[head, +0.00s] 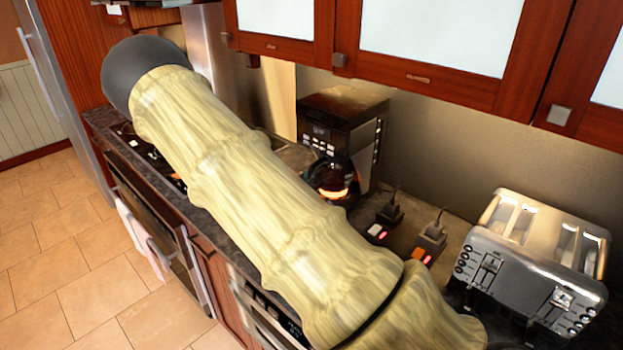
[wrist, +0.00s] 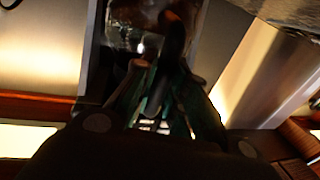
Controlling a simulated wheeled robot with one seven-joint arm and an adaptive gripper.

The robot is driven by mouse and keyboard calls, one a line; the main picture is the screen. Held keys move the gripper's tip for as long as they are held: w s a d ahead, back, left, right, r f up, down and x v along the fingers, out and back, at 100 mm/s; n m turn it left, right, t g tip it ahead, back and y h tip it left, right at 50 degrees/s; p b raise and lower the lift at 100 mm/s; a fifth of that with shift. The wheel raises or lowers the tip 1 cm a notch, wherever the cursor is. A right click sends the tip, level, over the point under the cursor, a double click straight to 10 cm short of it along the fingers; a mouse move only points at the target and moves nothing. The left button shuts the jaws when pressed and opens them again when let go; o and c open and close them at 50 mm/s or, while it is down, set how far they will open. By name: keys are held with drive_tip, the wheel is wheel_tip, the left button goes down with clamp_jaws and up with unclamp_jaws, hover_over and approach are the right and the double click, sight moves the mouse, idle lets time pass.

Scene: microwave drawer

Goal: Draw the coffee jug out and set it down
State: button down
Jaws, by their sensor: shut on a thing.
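The coffee jug (head: 333,178) shows in part in the head view, low in the front of the dark coffee maker (head: 345,118), with an orange glow at its base. My arm hides some of this area. In the wrist view my gripper (wrist: 164,78) is shut on a dark upright bar, which looks like the jug's handle (wrist: 172,40). Shiny dark glass of the jug shows just beyond it. The wrist view is dark and blurred, so the jug's exact seat in the machine cannot be told. My gripper is hidden behind my arm in the head view.
A chrome toaster (head: 535,262) stands at the right of the counter. Sockets with plugs and red lights (head: 430,240) sit between it and the coffee maker. Red-brown wall cupboards (head: 430,50) hang above. An oven (head: 150,215) and tiled floor (head: 70,270) lie left.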

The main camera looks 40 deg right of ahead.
drive_tip(key=w+v, duration=0.1)
drive_tip(key=v, duration=0.8)
drive_tip(key=w+a+v, duration=0.1)
drive_tip(key=w+v, duration=0.1)
drive_tip(key=v, duration=0.7)
drive_tip(key=shift+w+a+r, duration=0.2)
drive_tip(key=shift+w+a, duration=0.05)
idle(2.2)
idle(0.3)
